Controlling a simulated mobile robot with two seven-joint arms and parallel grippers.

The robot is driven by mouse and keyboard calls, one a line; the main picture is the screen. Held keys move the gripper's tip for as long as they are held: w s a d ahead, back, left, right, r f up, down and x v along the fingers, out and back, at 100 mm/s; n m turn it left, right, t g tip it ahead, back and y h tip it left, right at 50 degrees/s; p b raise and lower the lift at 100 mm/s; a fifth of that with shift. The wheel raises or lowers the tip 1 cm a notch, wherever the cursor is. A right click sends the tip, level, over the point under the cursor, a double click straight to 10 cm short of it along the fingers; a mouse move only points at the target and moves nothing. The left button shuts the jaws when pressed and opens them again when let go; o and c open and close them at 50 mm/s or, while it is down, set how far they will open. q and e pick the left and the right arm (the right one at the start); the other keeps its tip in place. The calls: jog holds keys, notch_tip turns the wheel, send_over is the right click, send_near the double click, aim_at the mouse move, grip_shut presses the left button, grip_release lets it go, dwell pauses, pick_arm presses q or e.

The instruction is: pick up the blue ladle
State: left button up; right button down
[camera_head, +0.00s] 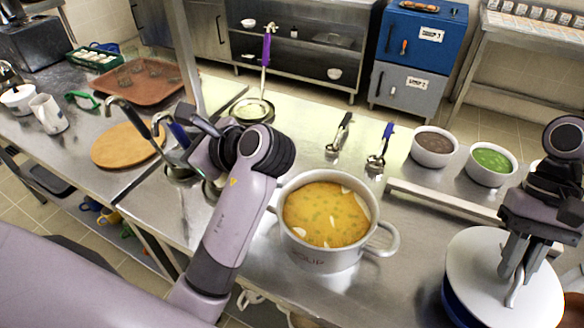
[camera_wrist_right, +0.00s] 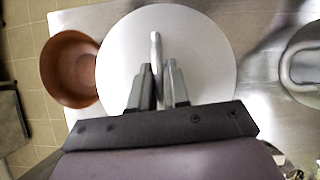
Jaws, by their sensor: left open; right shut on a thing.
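A ladle with a dark blue handle (camera_head: 180,135) hangs or stands at the table's left edge among dark-handled tools, partly hidden by my left gripper. Another utensil with a blue-violet handle (camera_head: 388,131) lies on the table behind the soup pot. My left gripper (camera_head: 191,122) is open beside the left blue handle; I cannot tell whether it touches it. My right gripper (camera_head: 517,262) is shut on the upright handle of a round white lid (camera_head: 470,262), also seen in the right wrist view (camera_wrist_right: 210,50). The lid is over a blue pot (camera_head: 452,300); any gap is hidden.
A soup pot (camera_head: 290,240) stands between my arms. Bowls of brown (camera_head: 434,160) and green (camera_head: 490,176) food stand at the right. A round wooden board (camera_head: 122,146) lies at the left. A purple-handled skimmer (camera_head: 266,48) stands behind my left gripper.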

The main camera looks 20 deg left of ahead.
pick_arm(q)
grip_shut()
dwell(1.4)
